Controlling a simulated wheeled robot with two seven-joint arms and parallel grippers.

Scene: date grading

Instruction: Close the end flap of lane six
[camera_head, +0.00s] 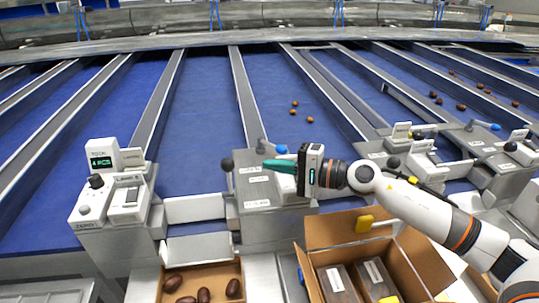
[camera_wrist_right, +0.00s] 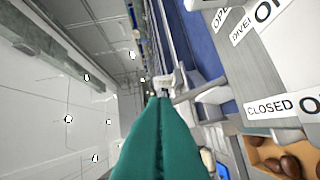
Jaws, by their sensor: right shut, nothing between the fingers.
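My right gripper (camera_head: 280,166) has green fingers pressed together, pointing left just over a grey lane-end control box (camera_head: 258,203). In the right wrist view the shut fingers (camera_wrist_right: 158,115) fill the lower middle, with nothing between them. A lever with a black knob (camera_head: 227,164) stands left of the fingertips, apart from them. A blue knob (camera_head: 282,149) is just above the gripper. Left of the box, grey flap plates (camera_head: 195,208) span the end of a blue lane. I cannot read which lane is six. A "CLOSED" label (camera_wrist_right: 268,108) shows in the right wrist view. My left gripper is out of view.
An open cardboard carton (camera_head: 323,230) stands below my right arm. A box with several dates (camera_head: 205,294) sits at the bottom. A console with a green display (camera_head: 101,162) stands at left. Several dates (camera_head: 295,104) lie on the lanes. Metal dividers (camera_head: 243,100) separate the lanes.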

